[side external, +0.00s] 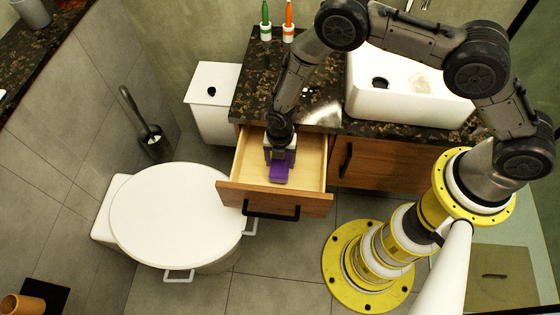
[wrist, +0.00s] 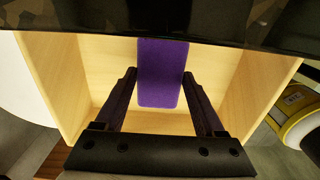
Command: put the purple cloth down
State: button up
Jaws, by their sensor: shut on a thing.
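The purple cloth (side external: 281,173) is a small folded piece at my gripper (side external: 281,154), inside the open wooden drawer (side external: 312,168). In the wrist view, the cloth (wrist: 161,80) lies between the two dark fingers of my gripper (wrist: 159,74), against the pale drawer interior (wrist: 85,75). My gripper is shut on the cloth and points down into the drawer. I cannot tell whether the cloth touches the drawer floor.
The drawer is otherwise empty, with walls close around my gripper. The dark speckled counter (side external: 262,80) overhangs the back of the drawer. The white-lidded toilet (side external: 175,212) is left of the drawer.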

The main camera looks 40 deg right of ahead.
aim_at(278, 164)
jog(key=shift+f, duration=0.5)
jog(key=shift+f, duration=0.2)
jog(key=o, duration=1.4)
jog(key=r, duration=1.3)
jog(key=shift+a+r, duration=0.25)
jog(key=shift+r, duration=0.15)
jog(key=shift+w+r, duration=0.1)
